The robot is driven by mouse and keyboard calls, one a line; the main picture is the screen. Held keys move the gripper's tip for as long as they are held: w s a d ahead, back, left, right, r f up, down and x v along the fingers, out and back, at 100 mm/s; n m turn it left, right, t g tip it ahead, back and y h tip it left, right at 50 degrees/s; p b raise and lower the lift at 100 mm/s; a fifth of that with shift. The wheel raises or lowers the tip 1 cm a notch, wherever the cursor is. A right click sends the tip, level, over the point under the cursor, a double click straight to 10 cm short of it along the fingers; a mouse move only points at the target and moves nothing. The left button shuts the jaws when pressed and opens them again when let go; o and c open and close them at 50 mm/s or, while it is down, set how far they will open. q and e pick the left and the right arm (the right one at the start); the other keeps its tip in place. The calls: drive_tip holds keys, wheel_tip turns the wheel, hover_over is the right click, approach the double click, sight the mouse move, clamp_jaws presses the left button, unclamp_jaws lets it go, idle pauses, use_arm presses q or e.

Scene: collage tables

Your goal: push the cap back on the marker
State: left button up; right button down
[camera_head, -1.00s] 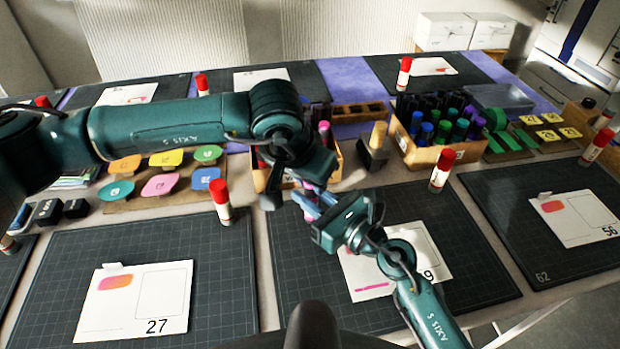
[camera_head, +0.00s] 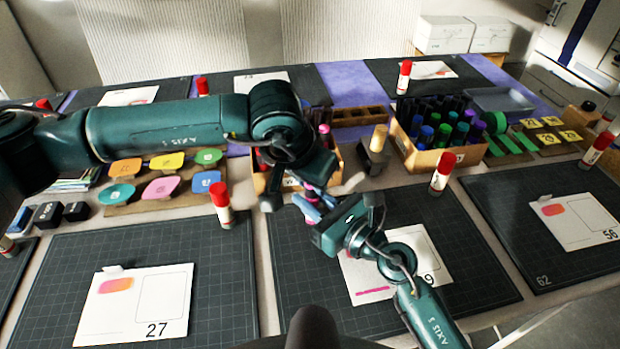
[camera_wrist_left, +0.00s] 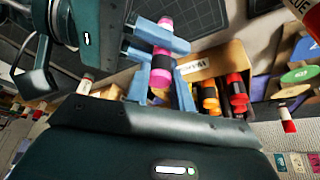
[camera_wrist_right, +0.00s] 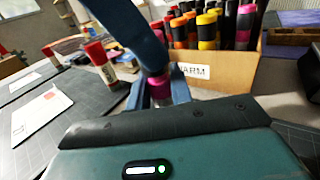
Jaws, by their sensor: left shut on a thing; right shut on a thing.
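The pink marker with a black band (camera_wrist_left: 160,66) stands between my two grippers in the left wrist view. My left gripper (camera_head: 306,188) is shut on it around the black band. My right gripper (camera_head: 312,212) is shut on the pink part farther from my left palm, which looks like the cap (camera_wrist_left: 161,38). In the right wrist view this pink part (camera_wrist_right: 158,85) sits between my right fingers, just under a left finger. The two parts look in line and close together. The fingers hide the joint, so I cannot tell whether the cap is seated.
A wooden box of warm markers (camera_wrist_right: 235,72) stands close behind the grippers. A box of cool markers (camera_head: 437,158) is to its right. A card with a pink line (camera_head: 412,238) lies under my right arm. A red-capped glue stick (camera_head: 221,205) stands at left.

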use_arm(q)
drive_tip(key=shift+s+f, duration=0.1)
drive_tip(key=shift+f, duration=0.85)
idle(0.7)
drive_tip(key=shift+r, duration=0.55)
drive_tip(key=shift+f, duration=0.7)
idle(1.8)
drive_tip(key=o, duration=0.6)
drive_tip(key=shift+r, duration=0.25)
drive_tip(key=shift+r, duration=0.15)
drive_tip(key=shift+v, duration=1.85)
